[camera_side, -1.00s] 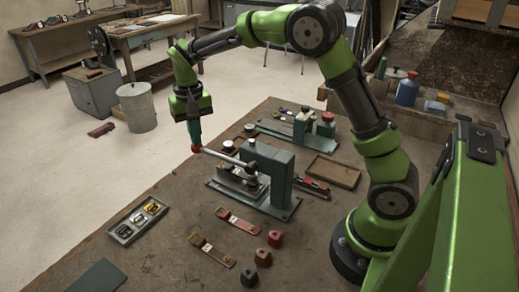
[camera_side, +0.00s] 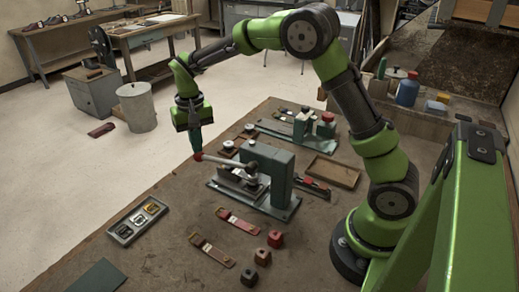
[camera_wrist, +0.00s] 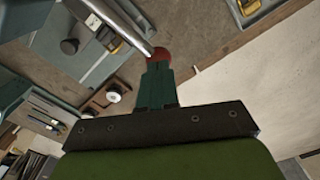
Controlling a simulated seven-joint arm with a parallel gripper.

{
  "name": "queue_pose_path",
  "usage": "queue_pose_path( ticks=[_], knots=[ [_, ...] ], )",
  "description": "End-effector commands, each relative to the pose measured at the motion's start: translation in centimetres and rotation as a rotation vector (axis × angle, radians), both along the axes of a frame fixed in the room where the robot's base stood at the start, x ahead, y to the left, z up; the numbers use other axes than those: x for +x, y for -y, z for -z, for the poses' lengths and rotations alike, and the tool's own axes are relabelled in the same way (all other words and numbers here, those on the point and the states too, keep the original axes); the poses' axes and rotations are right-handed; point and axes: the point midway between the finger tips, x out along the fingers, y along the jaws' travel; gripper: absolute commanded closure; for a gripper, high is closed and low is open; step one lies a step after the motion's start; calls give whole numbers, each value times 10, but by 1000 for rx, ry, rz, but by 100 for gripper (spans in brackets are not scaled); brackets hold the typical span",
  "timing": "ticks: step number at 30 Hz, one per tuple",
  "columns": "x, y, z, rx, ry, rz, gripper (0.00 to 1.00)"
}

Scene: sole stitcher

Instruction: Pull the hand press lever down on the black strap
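The hand press (camera_side: 268,170) is a green-grey block on a base plate in the side view. Its metal lever (camera_side: 222,160) points left and ends in a red knob (camera_side: 198,157); lever (camera_wrist: 112,62) and knob (camera_wrist: 160,54) also show in the wrist view. My gripper (camera_side: 196,150) points down with its teal fingertips at the knob. In the wrist view the fingers (camera_wrist: 157,75) look shut together, with the knob at their tips. A dark strap with a yellowish fitting (camera_wrist: 112,42) seems to lie on the press bed, partly hidden by the lever.
A red strap (camera_side: 238,220) and a brown strap (camera_side: 212,250) lie in front of the press. A buckle tray (camera_side: 122,232) is at the left edge. A second device (camera_side: 302,128) and an empty wooden tray (camera_side: 333,172) stand behind.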

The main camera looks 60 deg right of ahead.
Motion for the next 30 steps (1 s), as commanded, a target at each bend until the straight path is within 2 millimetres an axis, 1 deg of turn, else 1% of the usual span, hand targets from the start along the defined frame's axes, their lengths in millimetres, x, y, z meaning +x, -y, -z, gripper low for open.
queue_pose_path(
  ticks=[5, 24, 30],
  knots=[
    [-1, 0, 4, -1, -2, -1, 100],
    [-6, 1, 33, -4, -8, -1, 100],
    [-6, 2, 38, -5, -7, 0, 100]
  ],
)
